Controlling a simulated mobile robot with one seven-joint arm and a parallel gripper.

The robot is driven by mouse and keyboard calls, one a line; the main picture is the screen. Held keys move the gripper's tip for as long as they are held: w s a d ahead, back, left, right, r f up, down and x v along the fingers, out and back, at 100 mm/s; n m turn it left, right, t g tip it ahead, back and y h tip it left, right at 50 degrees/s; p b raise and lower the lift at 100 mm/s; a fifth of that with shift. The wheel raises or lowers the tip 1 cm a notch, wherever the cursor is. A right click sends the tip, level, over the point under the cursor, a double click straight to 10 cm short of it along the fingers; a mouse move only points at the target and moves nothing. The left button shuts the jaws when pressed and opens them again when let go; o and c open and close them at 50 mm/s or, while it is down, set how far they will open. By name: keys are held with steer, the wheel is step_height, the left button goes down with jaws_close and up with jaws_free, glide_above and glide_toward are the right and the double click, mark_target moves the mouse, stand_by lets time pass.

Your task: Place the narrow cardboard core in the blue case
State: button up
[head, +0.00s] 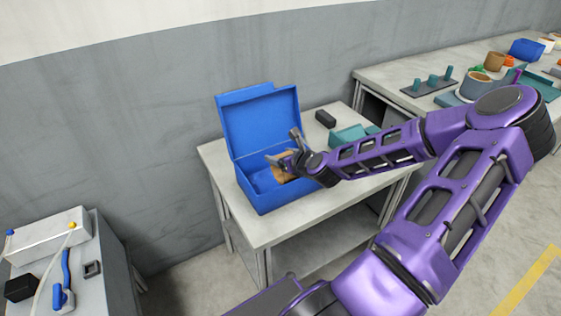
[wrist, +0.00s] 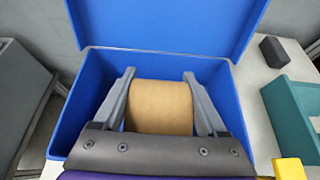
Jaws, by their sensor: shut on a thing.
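The blue case (head: 258,125) stands on the small table with its lid raised. It also fills the wrist view (wrist: 70,105), where its walls surround my fingers. My gripper (head: 286,163) is shut on a tan cardboard core (wrist: 159,106). The core lies between the two grey fingers, seen from its curved side. In the head view a small part of the core (head: 276,172) shows inside the case opening. The gripper hides the core's lower edge, and I cannot tell whether the core touches the case floor.
A dark block (head: 325,118) and a teal tray (head: 348,136) sit right of the case on the table (head: 215,155). A long table at the right holds several reels and parts. A grey cabinet (head: 95,270) with a blue-handled device stands at the lower left.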

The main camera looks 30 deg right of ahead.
steer(key=shift+f, duration=0.7)
steer(key=shift+f, duration=0.5)
steer(key=shift+f+b, duration=0.1)
steer(key=shift+b, duration=0.2)
steer(key=o, duration=1.3)
steer(key=shift+c, duration=0.2)
